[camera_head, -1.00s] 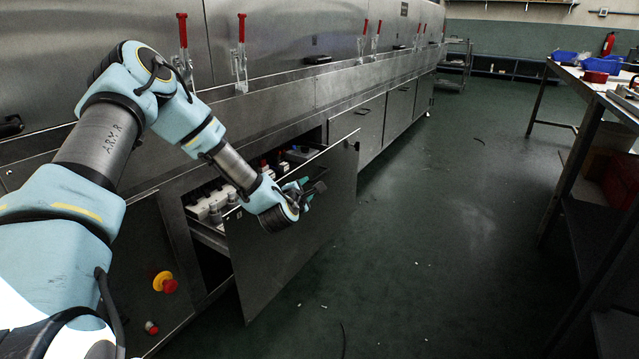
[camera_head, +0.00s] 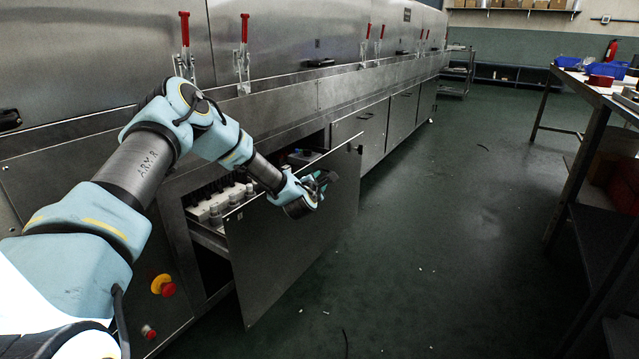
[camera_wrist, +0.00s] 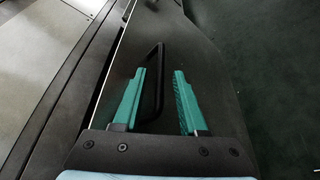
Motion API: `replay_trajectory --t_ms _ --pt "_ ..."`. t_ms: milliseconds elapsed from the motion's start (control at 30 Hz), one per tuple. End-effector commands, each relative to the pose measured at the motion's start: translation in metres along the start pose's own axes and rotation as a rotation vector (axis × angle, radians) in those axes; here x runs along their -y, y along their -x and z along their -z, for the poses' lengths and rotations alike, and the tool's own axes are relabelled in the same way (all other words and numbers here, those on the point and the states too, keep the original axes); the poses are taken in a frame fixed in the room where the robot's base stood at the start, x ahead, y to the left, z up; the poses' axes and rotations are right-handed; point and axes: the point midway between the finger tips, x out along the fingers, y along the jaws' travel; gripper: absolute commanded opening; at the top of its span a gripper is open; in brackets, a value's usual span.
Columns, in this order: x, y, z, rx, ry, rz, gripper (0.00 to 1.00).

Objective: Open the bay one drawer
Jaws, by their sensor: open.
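The bay one drawer (camera_head: 290,245) stands pulled out from the steel cabinet, its dark front panel clear of the opening. White and grey parts (camera_head: 214,206) show inside it. My gripper (camera_head: 323,181) is at the panel's top edge, toward its far end. In the wrist view my gripper (camera_wrist: 157,88) has its two green fingers apart. The black bar handle (camera_wrist: 158,62) lies between and beyond them, its near part close to the left finger. Whether a finger touches the handle cannot be told. The handle is hidden in the head view.
Closed cabinet fronts (camera_head: 402,117) continue beyond the drawer. A red stop button on a yellow base (camera_head: 164,286) is left of it. Red-handled clamps (camera_head: 244,55) line the machine above. A workbench (camera_head: 603,92) stands at right. The green floor between is mostly clear.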

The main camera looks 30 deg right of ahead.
Motion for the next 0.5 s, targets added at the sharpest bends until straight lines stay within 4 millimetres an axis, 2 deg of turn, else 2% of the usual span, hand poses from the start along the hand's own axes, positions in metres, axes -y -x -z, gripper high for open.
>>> replay_trajectory --t_ms 200,500 --pt "-0.0001 -0.0001 0.0 0.0 0.0 0.0 0.42" --pt "-0.0003 0.0 0.0001 0.0 0.0 0.0 0.08"
